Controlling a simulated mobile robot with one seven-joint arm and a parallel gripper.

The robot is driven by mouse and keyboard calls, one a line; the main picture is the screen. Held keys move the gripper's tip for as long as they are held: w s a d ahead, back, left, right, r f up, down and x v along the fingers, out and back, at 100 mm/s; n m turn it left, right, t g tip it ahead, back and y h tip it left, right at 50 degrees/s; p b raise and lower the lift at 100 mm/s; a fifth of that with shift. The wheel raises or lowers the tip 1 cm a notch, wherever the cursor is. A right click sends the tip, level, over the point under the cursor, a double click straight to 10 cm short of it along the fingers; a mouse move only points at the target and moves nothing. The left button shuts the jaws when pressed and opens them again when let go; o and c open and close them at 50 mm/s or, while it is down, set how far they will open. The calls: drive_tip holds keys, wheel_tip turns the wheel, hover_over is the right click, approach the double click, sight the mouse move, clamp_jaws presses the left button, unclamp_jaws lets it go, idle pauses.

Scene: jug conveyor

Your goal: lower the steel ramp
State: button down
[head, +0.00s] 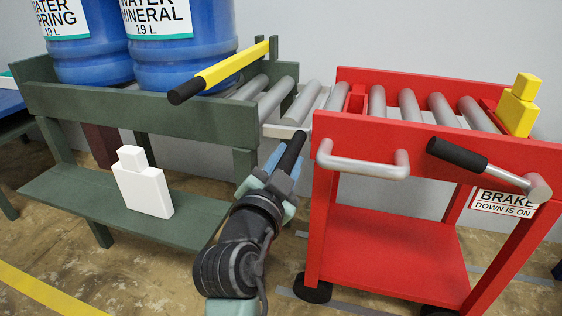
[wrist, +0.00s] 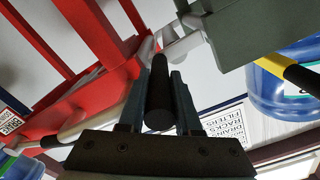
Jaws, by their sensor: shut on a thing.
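The steel ramp (head: 287,131) is a light grey piece in the gap between the green roller stand and the red cart, close to level. Its black handle (head: 292,152) points down toward me. My gripper (head: 278,181) is shut on this handle, below and in front of the gap. In the wrist view the handle (wrist: 158,95) lies between the two fingers of the gripper (wrist: 158,105), and grey metal parts of the ramp (wrist: 183,45) show beyond it. How the ramp's far end rests is hidden.
Two blue water jugs (head: 185,45) stand on the green stand (head: 130,112), behind a yellow bar (head: 232,65) with a black grip. The red cart (head: 400,135) has rollers, a grey push handle (head: 365,167) and a black-gripped lever (head: 457,158). A white block (head: 142,188) sits on the lower shelf.

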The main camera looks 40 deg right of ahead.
drive_tip(key=shift+d+f, duration=0.1)
drive_tip(key=shift+f, duration=0.1)
drive_tip(key=c, duration=0.6)
unclamp_jaws()
drive_tip(key=shift+r, duration=0.1)
drive_tip(key=p+v, duration=0.4)
drive_tip(key=v, duration=0.9)
